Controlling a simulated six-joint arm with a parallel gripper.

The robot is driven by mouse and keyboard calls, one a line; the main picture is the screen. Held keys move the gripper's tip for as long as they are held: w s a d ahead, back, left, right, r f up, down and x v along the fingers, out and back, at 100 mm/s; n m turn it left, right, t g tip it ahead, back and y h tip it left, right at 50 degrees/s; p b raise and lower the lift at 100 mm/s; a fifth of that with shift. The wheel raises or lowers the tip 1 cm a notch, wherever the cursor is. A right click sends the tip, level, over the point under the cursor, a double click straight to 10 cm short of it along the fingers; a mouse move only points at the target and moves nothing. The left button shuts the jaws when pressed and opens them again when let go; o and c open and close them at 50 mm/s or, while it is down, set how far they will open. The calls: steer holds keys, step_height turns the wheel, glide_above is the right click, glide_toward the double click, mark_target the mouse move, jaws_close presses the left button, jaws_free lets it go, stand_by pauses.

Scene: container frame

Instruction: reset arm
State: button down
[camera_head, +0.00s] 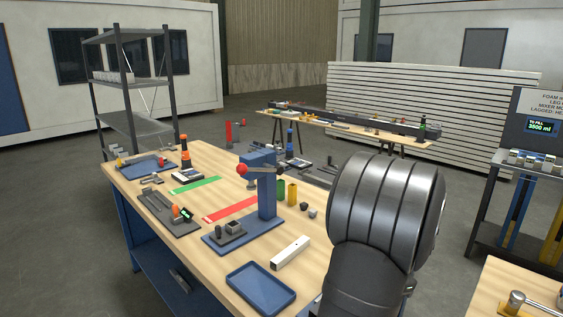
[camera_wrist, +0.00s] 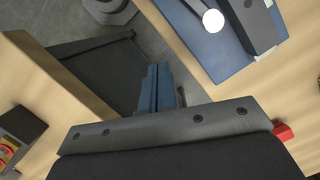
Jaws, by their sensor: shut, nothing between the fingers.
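My gripper (camera_wrist: 157,72) shows in the wrist view as two blue fingers pressed together, with nothing between them. It points over a gap between light wood surfaces, with dark floor below. The fingers are clear of the surfaces around them in the picture. In the head view a large dark link of my arm rises at the right of the near bench, and the gripper itself is hidden.
The near wooden bench (camera_head: 160,192) holds a blue press (camera_head: 266,190), a blue tray (camera_head: 261,287) and a white block (camera_head: 291,252). Another wooden bench (camera_head: 483,298) stands at lower right. In the wrist view a blue plate (camera_wrist: 205,50) lies at upper right.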

steer(key=shift+w+d+n+g, duration=0.15)
steer(key=shift+w+d+n, duration=0.2)
steer(key=shift+n, duration=0.3)
steer(key=shift+w+d+n+g, duration=0.15)
steer(key=shift+w+n, duration=0.3)
steer(key=shift+n, duration=0.2)
steer(key=c, duration=1.3)
jaws_free()
steer(key=o, duration=0.4)
steer(key=shift+s, duration=0.25)
steer(key=o, duration=0.9)
steer(key=s+d+m+t+y, duration=0.1)
steer(key=s+m+t+y, duration=0.1)
steer(key=s+m+y, duration=0.2)
steer(key=s+m, duration=0.2)
steer(key=shift+s+d+f+y, duration=0.15)
steer(key=shift+s+f+y, duration=0.15)
steer(key=shift+s+y, duration=0.1)
steer(key=s+d+r+m+t+y, duration=0.3)
steer(key=s+r+m+t, duration=0.15)
steer(key=m+t, duration=0.35)
steer(key=f+x, duration=0.1)
steer(key=x, duration=0.8)
steer(key=shift+m, duration=0.3)
